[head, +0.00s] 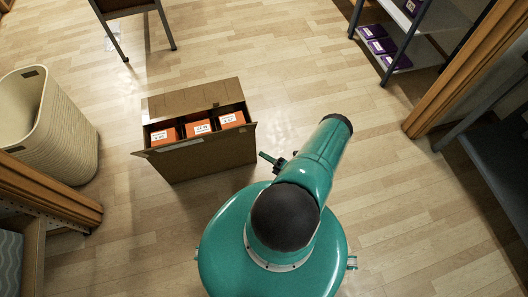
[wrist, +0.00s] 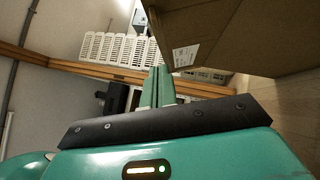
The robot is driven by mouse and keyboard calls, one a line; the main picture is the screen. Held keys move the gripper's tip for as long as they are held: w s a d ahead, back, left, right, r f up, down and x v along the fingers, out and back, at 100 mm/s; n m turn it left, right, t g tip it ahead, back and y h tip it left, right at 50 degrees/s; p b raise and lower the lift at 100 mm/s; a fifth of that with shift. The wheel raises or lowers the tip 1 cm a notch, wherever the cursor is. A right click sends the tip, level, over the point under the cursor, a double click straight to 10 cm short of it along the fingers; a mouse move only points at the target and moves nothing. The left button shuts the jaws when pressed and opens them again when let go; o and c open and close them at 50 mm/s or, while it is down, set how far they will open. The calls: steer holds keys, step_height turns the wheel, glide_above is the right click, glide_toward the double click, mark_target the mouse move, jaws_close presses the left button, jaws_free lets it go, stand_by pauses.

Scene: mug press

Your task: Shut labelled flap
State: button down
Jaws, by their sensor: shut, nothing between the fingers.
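An open cardboard box (head: 210,161) stands on the floor left of my arm in the head view. Its far flap (head: 190,99) stands up, and small side flaps stick out at the left and right ends. In the wrist view a brown cardboard panel (wrist: 225,35) fills the upper right and bears a white label (wrist: 186,55). My gripper (head: 265,157) is shut and empty, close to the box's right end. Its fingers (wrist: 157,88) also show in the wrist view, beside the panel; contact is unclear.
Several orange cartons (head: 200,127) with white labels fill the box. A woven basket (head: 55,130) stands at the left, and a chair or stool (head: 130,12) behind. A shelf with purple packs (head: 380,45) is at upper right. Wooden posts (head: 425,115) flank both sides. The floor right of my arm is clear.

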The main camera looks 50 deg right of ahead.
steer(key=d+x, duration=0.2)
steer(key=x, duration=0.8)
steer(key=shift+w+d+r, duration=0.2)
steer(key=shift+d+r, duration=0.1)
steer(key=shift+r, duration=0.05)
